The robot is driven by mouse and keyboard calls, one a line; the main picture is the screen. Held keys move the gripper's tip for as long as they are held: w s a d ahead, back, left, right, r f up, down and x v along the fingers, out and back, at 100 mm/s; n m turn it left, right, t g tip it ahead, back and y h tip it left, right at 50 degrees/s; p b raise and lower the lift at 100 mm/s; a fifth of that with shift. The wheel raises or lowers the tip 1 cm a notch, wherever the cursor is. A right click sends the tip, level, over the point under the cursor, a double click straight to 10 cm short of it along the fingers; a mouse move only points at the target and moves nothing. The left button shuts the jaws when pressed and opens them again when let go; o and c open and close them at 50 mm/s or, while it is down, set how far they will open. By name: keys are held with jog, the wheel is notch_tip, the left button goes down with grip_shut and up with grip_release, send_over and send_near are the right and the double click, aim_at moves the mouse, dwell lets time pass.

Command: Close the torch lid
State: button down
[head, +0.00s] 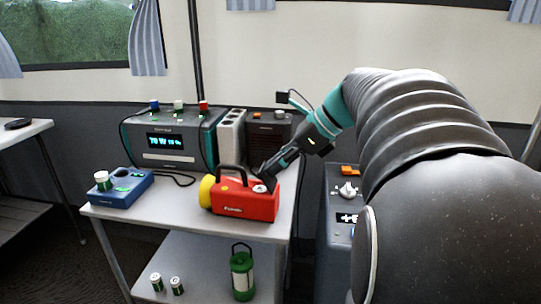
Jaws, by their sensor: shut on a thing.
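The red torch (245,205) lies on the upper shelf of a light grey cart, near its front edge. It has a yellow head (206,191) on the left and a black handle on top. My gripper (266,176) reaches down from the upper right to the torch's right end. It is shut on a dark part there, which seems to be the torch lid. A small pale round spot shows on the torch top beside the fingertips. The fingers hide much of the lid, and its exact angle cannot be told.
A blue charger (127,190) with a green-and-white cell stands left on the cart (160,217). A dark power station (170,143) and grey boxes stand behind. A green lantern (242,273) and two cells are on the lower shelf. A dark cabinet (338,215) stands right.

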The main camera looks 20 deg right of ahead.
aim_at(262, 167)
jog(key=shift+w+a+f+g+h, duration=0.1)
jog(key=shift+w+a+g+h, duration=0.45)
jog(key=shift+a+g+h, duration=0.45)
jog(key=shift+w+a+f+g+h, duration=0.15)
jog(key=shift+w+a+g+h, duration=0.15)
jog(key=shift+h, duration=0.3)
jog(key=shift+w+a+f+g+h, duration=0.15)
jog(key=shift+g+h, duration=0.25)
jog(key=shift+h, duration=0.2)
jog(key=g+h, duration=0.1)
jog(key=w+a+f+g+h, duration=0.1)
jog(key=shift+h, duration=0.3)
jog(key=shift+w+a+f+g+h, duration=0.15)
jog(key=shift+f+g+h, duration=0.15)
jog(key=shift+g+h, duration=0.25)
jog(key=shift+a+f+g+h, duration=0.15)
jog(key=shift+f+g+h, duration=0.2)
jog(key=shift+h, duration=0.3)
jog(key=c, duration=1)
grip_release()
jog(key=shift+c, duration=0.2)
jog(key=shift+r, duration=0.1)
